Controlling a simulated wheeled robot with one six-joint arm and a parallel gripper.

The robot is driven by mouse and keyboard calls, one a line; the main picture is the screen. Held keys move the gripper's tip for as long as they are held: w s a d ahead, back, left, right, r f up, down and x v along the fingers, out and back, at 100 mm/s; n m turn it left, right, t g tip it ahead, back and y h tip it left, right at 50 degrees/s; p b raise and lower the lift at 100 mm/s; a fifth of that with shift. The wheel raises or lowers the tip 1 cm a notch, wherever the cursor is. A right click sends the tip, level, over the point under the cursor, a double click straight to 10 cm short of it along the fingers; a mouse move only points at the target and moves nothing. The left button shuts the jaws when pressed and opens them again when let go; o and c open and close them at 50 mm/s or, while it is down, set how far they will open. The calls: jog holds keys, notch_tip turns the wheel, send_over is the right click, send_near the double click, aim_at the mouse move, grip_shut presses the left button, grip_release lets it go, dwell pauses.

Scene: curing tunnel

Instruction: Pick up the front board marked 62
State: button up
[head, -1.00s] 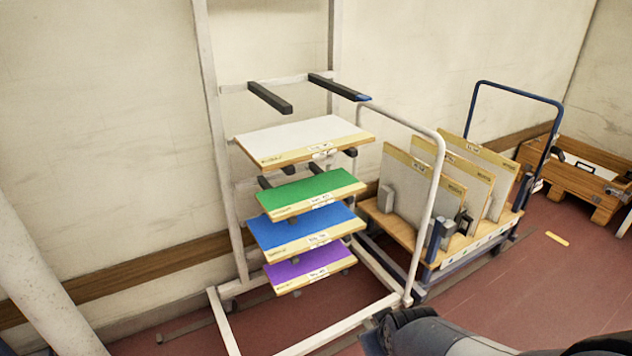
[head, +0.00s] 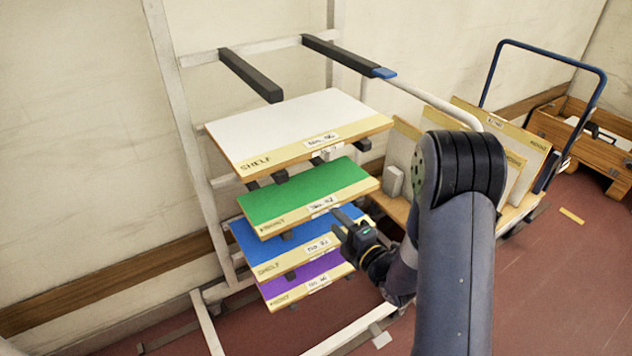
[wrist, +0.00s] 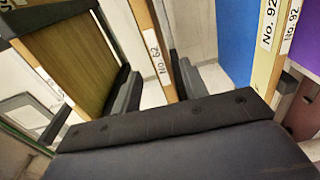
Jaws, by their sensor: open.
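The board marked 62 is the green board (head: 300,192) with a pale front strip, lying second from the top in the rack in the head view. In the wrist view its narrow front edge (wrist: 145,25) carries a "No. 62" label and faces me. My gripper (head: 337,223) is open at that front edge, right of the middle. In the wrist view the edge lies between the two fingers of my gripper (wrist: 157,82). I cannot tell whether the fingers touch the board or how far they reach over it.
A white board (head: 300,125) lies above, and its brown underside shows in the wrist view. A blue board (head: 290,243) and a purple board (head: 300,275) lie below. Empty rack arms (head: 250,75) are on top. Upright boards stand on a blue-handled trolley (head: 550,50) at right.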

aim_at(315, 196)
jog(key=x, duration=0.5)
jog(key=shift+a+r+p, duration=0.1)
jog(key=shift+a+p, duration=0.1)
jog(key=shift+p, duration=0.1)
jog(key=shift+p+x, duration=0.45)
jog(key=shift+x, duration=2.45)
jog(key=shift+w+d, duration=0.1)
jog(key=shift+d, duration=0.1)
jog(key=shift+c, duration=0.4)
grip_shut()
jog(key=shift+r, duration=0.1)
